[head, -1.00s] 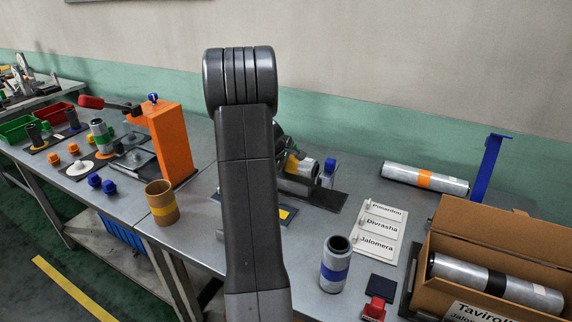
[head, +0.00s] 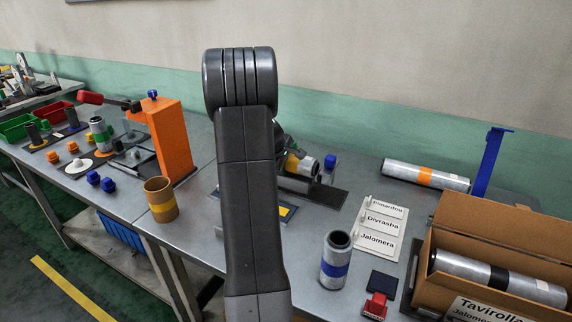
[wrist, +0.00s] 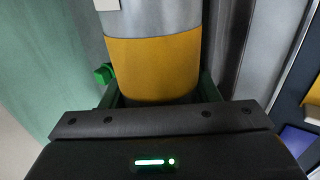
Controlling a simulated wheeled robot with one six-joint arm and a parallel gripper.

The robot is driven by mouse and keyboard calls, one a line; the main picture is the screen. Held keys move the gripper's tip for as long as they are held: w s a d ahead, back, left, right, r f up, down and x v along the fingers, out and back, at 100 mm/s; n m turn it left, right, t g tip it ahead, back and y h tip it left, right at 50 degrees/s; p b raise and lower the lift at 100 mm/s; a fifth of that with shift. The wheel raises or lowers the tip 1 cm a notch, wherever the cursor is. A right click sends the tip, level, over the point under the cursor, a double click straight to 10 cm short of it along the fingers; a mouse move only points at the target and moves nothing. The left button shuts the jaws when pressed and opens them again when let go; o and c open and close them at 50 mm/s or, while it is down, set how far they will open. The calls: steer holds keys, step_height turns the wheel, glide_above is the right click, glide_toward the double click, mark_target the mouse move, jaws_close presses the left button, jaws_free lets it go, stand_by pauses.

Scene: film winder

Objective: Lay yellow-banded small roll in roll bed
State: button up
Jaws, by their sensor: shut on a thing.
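The yellow-banded small roll (head: 302,166) is silver with a yellow band and lies on its side in the head view, partly hidden behind my arm. It fills the top of the wrist view, where its yellow band (wrist: 153,65) is close to my gripper. My gripper (wrist: 155,95) is shut on the roll, with a green finger showing on each side of it. The roll bed (head: 325,194) is a dark long base under and beside the roll, with a blue-topped post (head: 329,165) at its right end. I cannot tell whether the roll touches the bed.
A blue-banded roll (head: 336,260) stands upright at the front. An orange-banded roll (head: 426,176) lies at the back. An open cardboard box (head: 480,222) holds a black-banded roll (head: 497,278). A label board (head: 379,228) lies between. A brown yellow-banded tube (head: 161,199) and an orange stand (head: 172,140) are left.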

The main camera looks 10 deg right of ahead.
steer(key=shift+s+f+b, duration=0.25)
steer(key=shift+f+b, duration=0.1)
steer(key=shift+f, duration=0.35)
steer(key=shift+s+f+b, duration=0.25)
steer(key=shift+f+b, duration=0.1)
steer(key=shift+f, duration=0.5)
steer(key=o, duration=1)
steer(key=shift+s+a+r, duration=0.1)
steer(key=shift+a+r, duration=0.1)
steer(key=shift+r, duration=0.4)
steer(key=shift+o, duration=0.9)
steer(key=w+v, duration=0.1)
steer(key=v, duration=1.2)
steer(key=shift+r, duration=0.6)
steer(key=shift+s+r, duration=0.25)
steer(key=shift+r, duration=0.2)
steer(key=shift+d, duration=0.1)
steer(key=x, duration=1.1)
steer(key=shift+s+a+f, duration=0.1)
steer(key=shift+a+f, duration=0.15)
steer(key=shift+f, duration=0.05)
